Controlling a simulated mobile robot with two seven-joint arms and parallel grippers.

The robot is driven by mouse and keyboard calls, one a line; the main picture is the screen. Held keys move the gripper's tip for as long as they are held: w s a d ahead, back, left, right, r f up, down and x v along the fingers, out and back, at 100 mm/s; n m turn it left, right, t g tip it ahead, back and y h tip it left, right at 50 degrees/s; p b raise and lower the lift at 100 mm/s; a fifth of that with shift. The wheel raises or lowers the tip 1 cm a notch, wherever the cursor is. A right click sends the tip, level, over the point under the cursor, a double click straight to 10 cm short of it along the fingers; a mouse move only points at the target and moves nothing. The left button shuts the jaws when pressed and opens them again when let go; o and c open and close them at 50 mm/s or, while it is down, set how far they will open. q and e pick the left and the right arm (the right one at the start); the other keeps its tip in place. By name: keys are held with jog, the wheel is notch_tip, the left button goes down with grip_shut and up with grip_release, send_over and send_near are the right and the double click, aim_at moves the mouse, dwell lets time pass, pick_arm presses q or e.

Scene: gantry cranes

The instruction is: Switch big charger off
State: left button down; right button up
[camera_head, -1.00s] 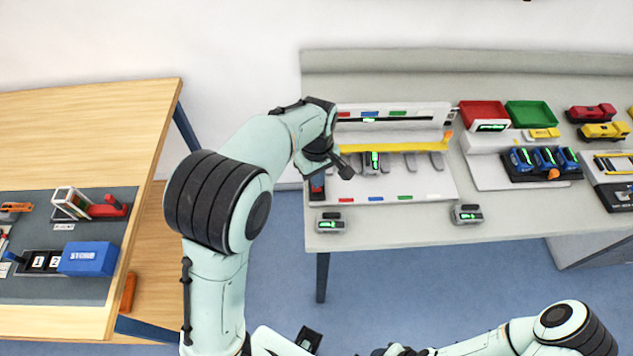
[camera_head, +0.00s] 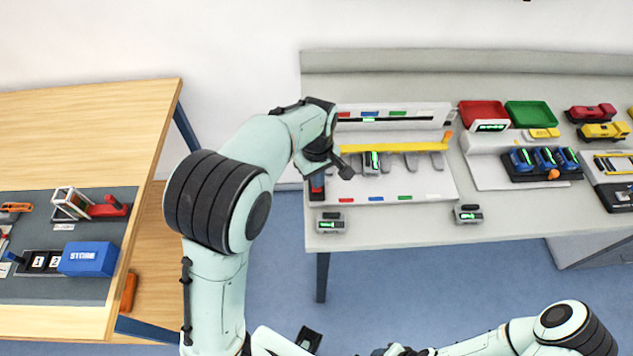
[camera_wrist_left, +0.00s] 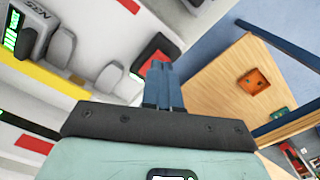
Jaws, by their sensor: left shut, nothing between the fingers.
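The big charger (camera_head: 425,185) is a long white unit on the grey bench, with a yellow bar and grey slots. One grey battery (camera_head: 371,163) with a green display sits in a slot. At its left end is a small red and black switch (camera_head: 316,193), partly hidden by my gripper. My left gripper (camera_head: 317,181) is shut and empty, right over this switch. In the left wrist view the shut blue-grey fingers (camera_wrist_left: 161,72) overlap the switch's red top (camera_wrist_left: 152,49); I cannot tell whether they touch. My right arm is low in the head view; its fingers are not clear.
Two loose grey batteries (camera_head: 330,224) (camera_head: 468,215) lie near the bench's front edge. To the right stand a smaller charger with blue batteries (camera_head: 545,160), red (camera_head: 482,112) and green (camera_head: 530,112) trays. A wooden table (camera_head: 80,130) is at the left, across a gap.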

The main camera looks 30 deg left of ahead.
pick_arm(q)
jog(key=shift+f+b, duration=0.45)
jog(key=shift+f, duration=0.5)
pick_arm(e)
jog(key=shift+s+f, duration=0.35)
jog(key=shift+f, duration=0.25)
pick_arm(q)
jog(key=shift+r, duration=0.1)
pick_arm(e)
jog(key=shift+r, duration=0.1)
pick_arm(q)
jog(key=shift+w+r+p, duration=0.1)
jog(key=shift+r+p, duration=1.1)
jog(key=shift+r, duration=0.25)
jog(key=shift+r+p, duration=1.35)
jog(key=shift+r, duration=0.7)
jog(key=shift+f, duration=0.1)
pick_arm(e)
jog(key=w+r, duration=0.5)
jog(key=r, duration=0.1)
jog(key=shift+r+t, duration=0.15)
jog(key=shift+t, duration=0.15)
